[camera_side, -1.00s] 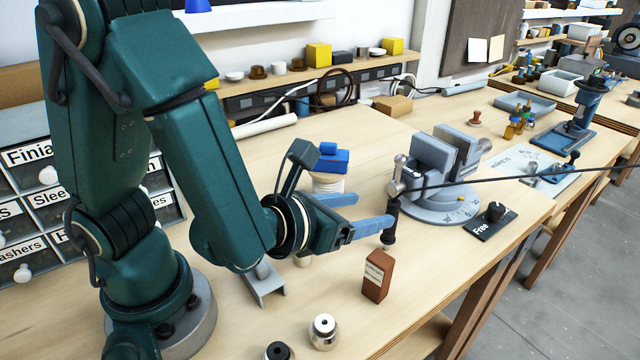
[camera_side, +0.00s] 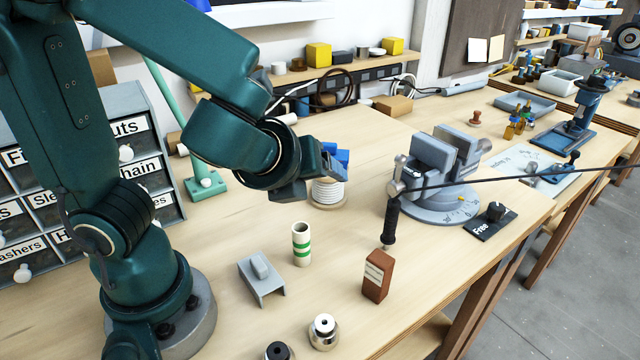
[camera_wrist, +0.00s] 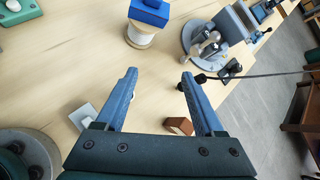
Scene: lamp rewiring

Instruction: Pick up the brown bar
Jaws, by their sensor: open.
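The brown bar (camera_side: 376,277) is a small upright block with a pale label, standing on the bench near its front edge. In the wrist view the brown bar (camera_wrist: 178,126) shows low down, beside the inner side of the right finger and partly cut off by my gripper's body. My gripper (camera_wrist: 159,75) is open, with two blue fingers wide apart and nothing between the tips. In the side view its dark body is above the bench, left of and behind the bar and clear of it; the fingers are mostly hidden there.
A white spool (camera_side: 328,193) with a blue block on it stands behind my gripper.

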